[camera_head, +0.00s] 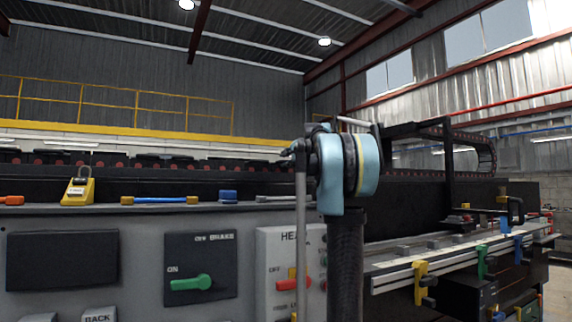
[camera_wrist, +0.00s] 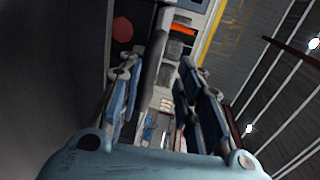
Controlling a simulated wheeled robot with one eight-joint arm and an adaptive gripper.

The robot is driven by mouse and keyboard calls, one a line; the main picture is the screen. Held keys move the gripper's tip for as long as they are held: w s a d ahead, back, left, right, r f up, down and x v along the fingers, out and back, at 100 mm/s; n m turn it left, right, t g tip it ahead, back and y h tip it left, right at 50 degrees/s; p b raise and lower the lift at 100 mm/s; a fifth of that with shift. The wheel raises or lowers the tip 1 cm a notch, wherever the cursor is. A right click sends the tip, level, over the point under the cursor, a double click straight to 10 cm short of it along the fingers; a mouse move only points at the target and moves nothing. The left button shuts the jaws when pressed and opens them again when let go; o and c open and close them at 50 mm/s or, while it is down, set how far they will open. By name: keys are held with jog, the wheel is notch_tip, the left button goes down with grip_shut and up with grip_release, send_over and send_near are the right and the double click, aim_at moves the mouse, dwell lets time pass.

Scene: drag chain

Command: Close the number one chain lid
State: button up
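The drag chain (camera_head: 130,160) is a dark row along the back of the machine in the head view, with black raised pieces on top and red round spots. I cannot tell which piece is the number one lid or how far any lid stands open. My gripper (camera_wrist: 160,68) shows in the wrist view with its two blue and dark fingers apart and nothing clearly held between them. A dark surface with a red round spot (camera_wrist: 122,29) lies beside the left finger. In the head view my arm rises at the centre, and the fingers are not clear there.
On the grey ledge stand a yellow padlock block (camera_head: 77,190), a blue-and-orange tool (camera_head: 159,200) and a small blue block (camera_head: 228,196). A green switch (camera_head: 191,283) is on the front panel. Coloured clamps (camera_head: 420,283) sit on the rail at right. A black frame (camera_head: 447,165) rises behind it.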

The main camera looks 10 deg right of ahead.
jog(key=v, duration=1.1)
jog(key=shift+s, duration=0.4)
jog(key=shift+d, duration=0.1)
